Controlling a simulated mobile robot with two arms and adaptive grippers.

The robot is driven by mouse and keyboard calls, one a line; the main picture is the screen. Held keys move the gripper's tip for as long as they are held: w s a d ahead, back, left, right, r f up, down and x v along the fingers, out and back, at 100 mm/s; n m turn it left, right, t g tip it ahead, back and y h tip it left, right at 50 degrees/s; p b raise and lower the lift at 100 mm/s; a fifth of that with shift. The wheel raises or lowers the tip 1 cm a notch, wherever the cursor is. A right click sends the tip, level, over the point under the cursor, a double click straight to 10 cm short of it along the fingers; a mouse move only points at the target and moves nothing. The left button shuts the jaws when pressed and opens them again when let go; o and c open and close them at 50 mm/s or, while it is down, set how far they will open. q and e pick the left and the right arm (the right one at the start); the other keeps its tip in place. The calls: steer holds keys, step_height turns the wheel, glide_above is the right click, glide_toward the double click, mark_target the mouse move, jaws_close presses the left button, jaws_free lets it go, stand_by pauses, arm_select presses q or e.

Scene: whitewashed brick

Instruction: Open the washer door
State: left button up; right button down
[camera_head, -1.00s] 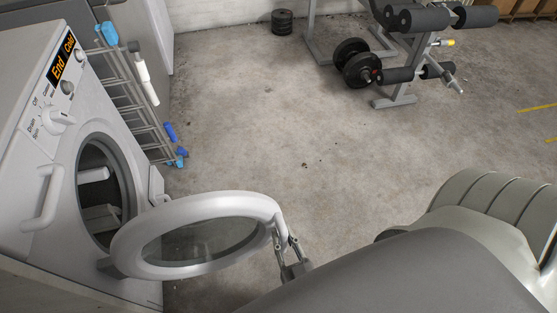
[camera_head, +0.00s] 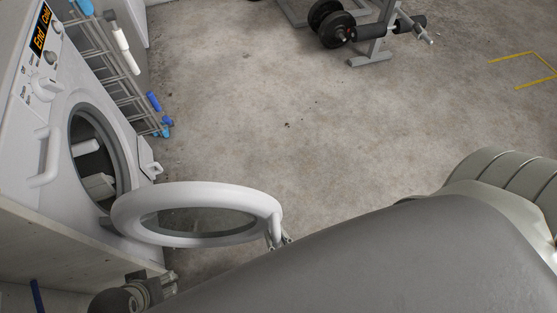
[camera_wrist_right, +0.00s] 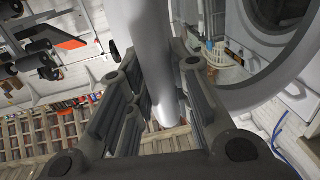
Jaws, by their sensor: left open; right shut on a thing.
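The white washer (camera_head: 60,150) stands at the left, and its dark drum opening shows. Its round door (camera_head: 128,215), a white ring with a glass pane, stands swung well out from the front. My right gripper (camera_head: 277,240) is at the door's far right edge, partly hidden behind my arm. In the right wrist view its fingers (camera_wrist_right: 158,100) are shut on a white bar-like part at the door's edge (camera_wrist_right: 148,45). The door's ring (camera_wrist_right: 262,92) also curves at the right there. My left gripper (camera_head: 165,285) is open at the bottom left, below the door and apart from it.
A drying rack (camera_head: 100,60) stands beyond the washer. A weight bench (camera_head: 372,45) with a dumbbell (camera_head: 330,22) is at the top. The concrete floor (camera_head: 290,130) between them is clear. A wooden surface (camera_head: 70,235) edges the lower left.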

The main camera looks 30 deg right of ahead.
steer(key=shift+a, duration=0.15)
steer(key=c, duration=1.3)
jaws_free()
steer(key=shift+w, duration=0.1)
glide_toward(264, 207)
steer(key=shift+w+f, duration=0.1)
steer(key=shift+w, duration=2.05)
